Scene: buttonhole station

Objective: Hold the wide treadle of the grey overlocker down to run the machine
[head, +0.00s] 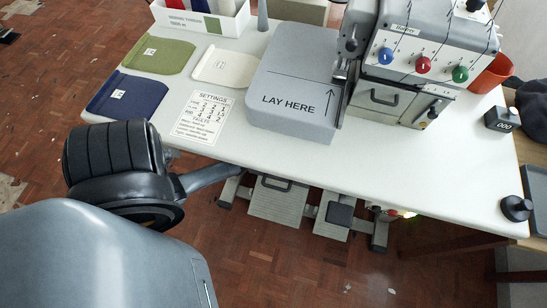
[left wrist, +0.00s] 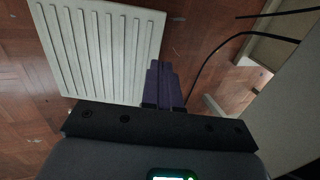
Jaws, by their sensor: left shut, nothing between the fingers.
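The grey overlocker (head: 425,45) stands at the back right of the white table. Below the table's front edge is the wide ribbed treadle (head: 277,203), partly hidden by the tabletop. In the left wrist view a pale ribbed plate, seemingly this treadle (left wrist: 95,50), fills the upper left. My left gripper (left wrist: 164,72) is shut and empty, its fingers by the plate's lower right edge. I cannot tell whether they touch it or whether the treadle is pressed. In the head view my left arm reaches to the table's front edge and the gripper is hidden. My right gripper is not in view.
A narrower treadle (head: 333,222) with a black pad (head: 340,214) sits right of the wide one. The white tabletop (head: 400,160) overhangs both. A grey "LAY HERE" block (head: 295,95), a settings card (head: 202,117) and a black knob (head: 516,208) are on top. Dark cables (left wrist: 225,45) show in the wrist view.

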